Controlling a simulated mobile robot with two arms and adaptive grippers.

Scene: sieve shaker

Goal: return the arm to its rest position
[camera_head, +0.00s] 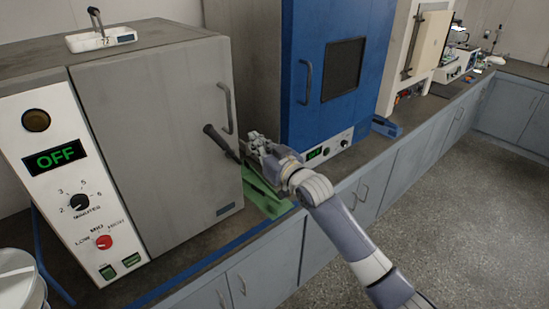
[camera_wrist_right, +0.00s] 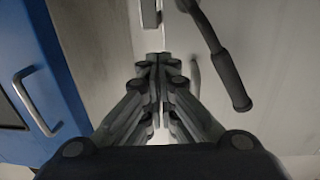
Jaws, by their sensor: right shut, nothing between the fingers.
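My right arm reaches in from the lower right in the head view. Its gripper (camera_head: 256,146) is at the right edge of the grey sieve shaker cabinet (camera_head: 160,130), close to the black lever handle (camera_head: 221,141). In the right wrist view the fingers (camera_wrist_right: 160,65) are together with nothing between them, and the lever (camera_wrist_right: 232,80) hangs to their right, apart from them. Whether the fingertips touch the cabinet I cannot tell. The cabinet door is shut and its display (camera_head: 55,159) reads OFF. My left gripper is not in view.
A blue cabinet (camera_head: 300,100) stands right of the grey one and shows in the right wrist view (camera_wrist_right: 35,80). A green object (camera_head: 266,197) lies under my gripper on the dark counter. A white device (camera_head: 100,39) sits on the grey cabinet. Open floor (camera_head: 455,215) lies at right.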

